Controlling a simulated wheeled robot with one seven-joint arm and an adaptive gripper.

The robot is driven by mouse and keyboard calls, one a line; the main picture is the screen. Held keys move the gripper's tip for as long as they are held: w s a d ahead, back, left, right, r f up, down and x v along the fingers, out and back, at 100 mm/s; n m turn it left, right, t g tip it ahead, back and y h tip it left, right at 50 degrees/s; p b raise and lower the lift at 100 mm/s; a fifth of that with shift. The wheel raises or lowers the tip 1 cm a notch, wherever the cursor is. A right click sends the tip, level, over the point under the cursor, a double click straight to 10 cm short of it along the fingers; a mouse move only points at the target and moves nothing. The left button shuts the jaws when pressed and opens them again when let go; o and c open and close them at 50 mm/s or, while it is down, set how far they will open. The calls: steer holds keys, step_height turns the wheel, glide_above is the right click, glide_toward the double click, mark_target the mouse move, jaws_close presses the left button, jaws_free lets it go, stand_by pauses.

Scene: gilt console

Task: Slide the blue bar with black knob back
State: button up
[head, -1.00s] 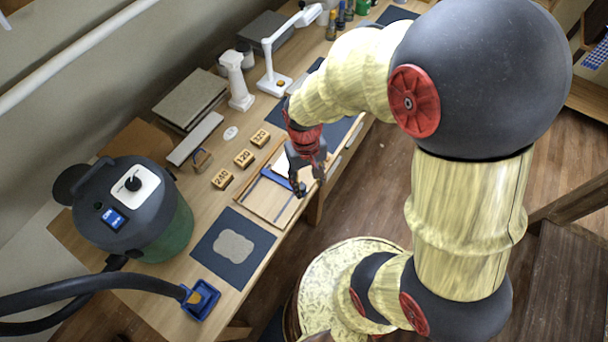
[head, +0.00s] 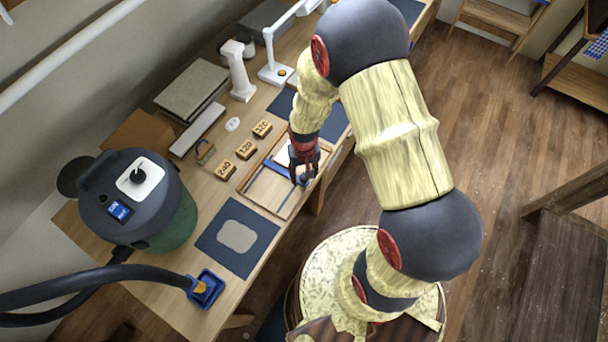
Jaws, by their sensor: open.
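The blue bar (head: 276,168) lies across a shallow wooden frame (head: 262,204) on the bench, near the frame's middle. My gripper (head: 301,178) is over the bar's right end, pointing down, with its dark fingers open. The black knob cannot be made out; my gripper covers that end of the bar. I cannot tell whether the fingers touch the knob or the bar. A white sheet (head: 282,156) shows in the frame behind the bar.
Blocks marked 240 (head: 225,170), 120 (head: 246,150) and another (head: 262,129) stand left of the frame. A dark mat (head: 215,240) lies in front. A vacuum (head: 140,205) stands at left, its hose ending in a blue nozzle (head: 207,289).

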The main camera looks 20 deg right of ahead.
steer(key=shift+f, duration=0.45)
jaws_close()
stand_by(0.3)
stand_by(0.4)
